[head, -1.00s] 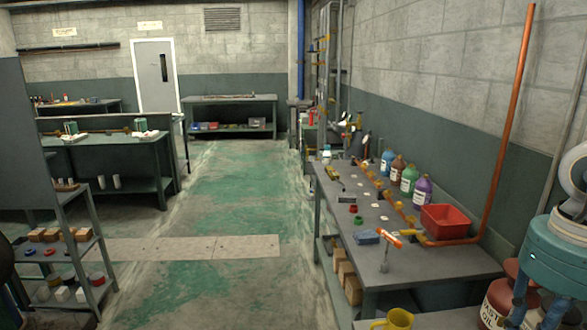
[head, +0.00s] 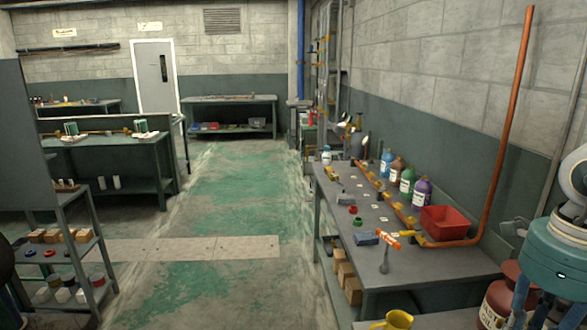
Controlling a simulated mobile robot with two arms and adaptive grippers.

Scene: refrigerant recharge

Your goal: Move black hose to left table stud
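Neither of my grippers shows in the head view. I cannot pick out a black hose with certainty; a small dark shape (head: 357,146) stands at the far end of the right workbench, too small to identify. The left table (head: 150,160) is a dark green bench with a copper pipe (head: 105,133) with brass fittings along its top. Single studs on it are too small to make out.
The right workbench (head: 400,262) carries several bottles (head: 407,179), a red bin (head: 447,221) and a copper pipe (head: 505,130) rising at its near end. A low shelf (head: 72,222) stands at left. The floor (head: 220,220) between is clear.

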